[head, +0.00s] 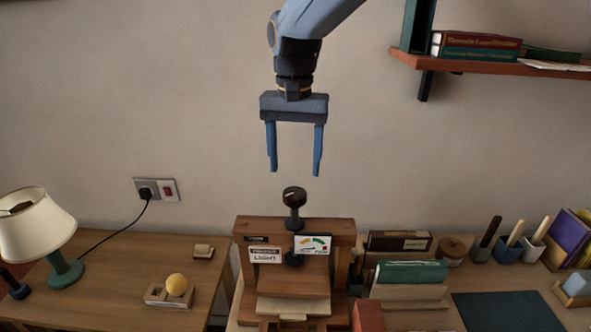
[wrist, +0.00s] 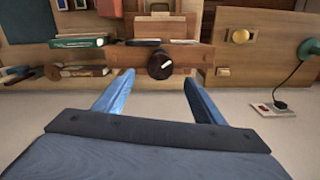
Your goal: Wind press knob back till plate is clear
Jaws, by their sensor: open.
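The press (head: 343,235) is a wooden frame on the desk, with a dark round knob (head: 294,195) on a screw through its top beam. The knob also shows in the wrist view (wrist: 160,66), with a pale mark on its top.
A shelf (head: 480,60) with books juts from the wall at upper right. Books (head: 412,271) and several pots with tools (head: 508,249) stand right of the press. A lamp (head: 38,225) and a yellow ball on a wooden holder (head: 176,285) are at left. Air around the knob is clear.

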